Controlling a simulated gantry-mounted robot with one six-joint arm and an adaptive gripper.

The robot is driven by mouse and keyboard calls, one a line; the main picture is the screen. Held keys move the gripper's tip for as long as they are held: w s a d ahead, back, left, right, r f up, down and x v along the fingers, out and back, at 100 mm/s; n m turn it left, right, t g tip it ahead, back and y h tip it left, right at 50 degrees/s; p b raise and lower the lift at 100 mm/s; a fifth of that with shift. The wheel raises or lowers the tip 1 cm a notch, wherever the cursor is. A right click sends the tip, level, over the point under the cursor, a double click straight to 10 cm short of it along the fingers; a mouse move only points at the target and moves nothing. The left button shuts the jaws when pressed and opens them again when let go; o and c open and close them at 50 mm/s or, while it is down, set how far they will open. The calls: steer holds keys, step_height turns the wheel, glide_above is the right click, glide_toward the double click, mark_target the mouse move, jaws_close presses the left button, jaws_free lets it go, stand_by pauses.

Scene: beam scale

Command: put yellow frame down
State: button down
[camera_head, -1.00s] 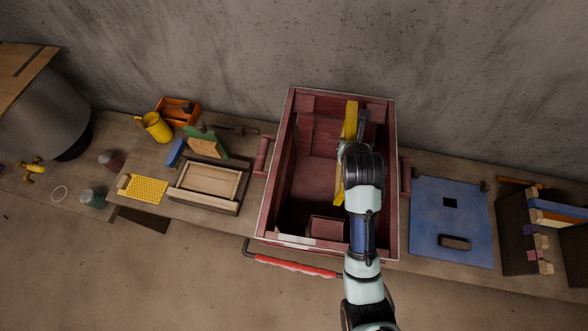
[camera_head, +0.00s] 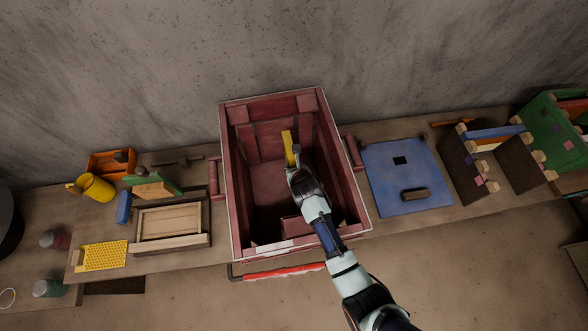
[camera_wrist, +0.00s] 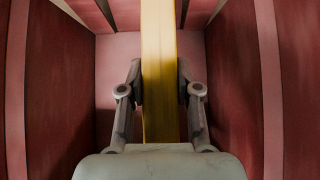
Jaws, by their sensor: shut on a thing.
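The yellow frame (camera_head: 288,146) shows as a narrow yellow bar at the opening of the red wooden box (camera_head: 227,150). My gripper (camera_head: 294,172) is over the box and hides the near part of the frame. In the wrist view, my gripper (camera_wrist: 160,90) is shut on the yellow frame (camera_wrist: 159,50), with one finger on each side of its bar. Red box walls (camera_wrist: 60,80) stand on both sides, apart from the fingers. How far the frame's lower part is from the box floor is hidden.
A blue board (camera_head: 405,195) lies right of the box. A wooden tray (camera_head: 172,222), yellow perforated plate (camera_head: 103,256), yellow jug (camera_head: 93,187) and orange box (camera_head: 108,163) are on the left. A red-handled bar (camera_head: 284,271) lies in front of the box. Dark boxes (camera_head: 470,165) stand far right.

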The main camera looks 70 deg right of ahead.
steer(key=shift+f, duration=1.8)
steer(key=shift+f, duration=0.15)
steer(key=c, duration=0.8)
jaws_free()
steer(key=v, duration=1.2)
